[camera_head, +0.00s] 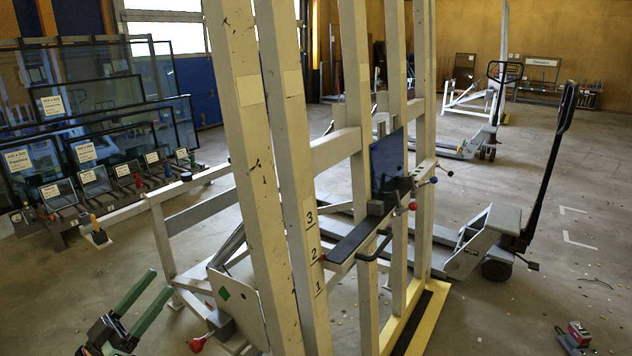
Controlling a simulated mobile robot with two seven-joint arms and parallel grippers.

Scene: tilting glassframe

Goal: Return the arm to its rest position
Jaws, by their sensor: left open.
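My left gripper (142,297) shows at the lower left, with two green fingers spread apart and nothing between them. It is in front of and to the left of the tall cream tilting frame (262,200), apart from it. Only the gripper and its wrist show; the rest of the left arm is cut off by the bottom edge. My right gripper is not in view. The frame's uprights carry the numbers 1, 2 and 3. A small dark panel (387,160) stands on a dark ledge (352,241) of the frame.
A lever with a red knob (197,344) sticks out low on the frame, right of the gripper. A pallet jack (490,235) stands at the right. Racks of glass panes (95,100) stand at the back left. A small red device (578,333) lies at the lower right.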

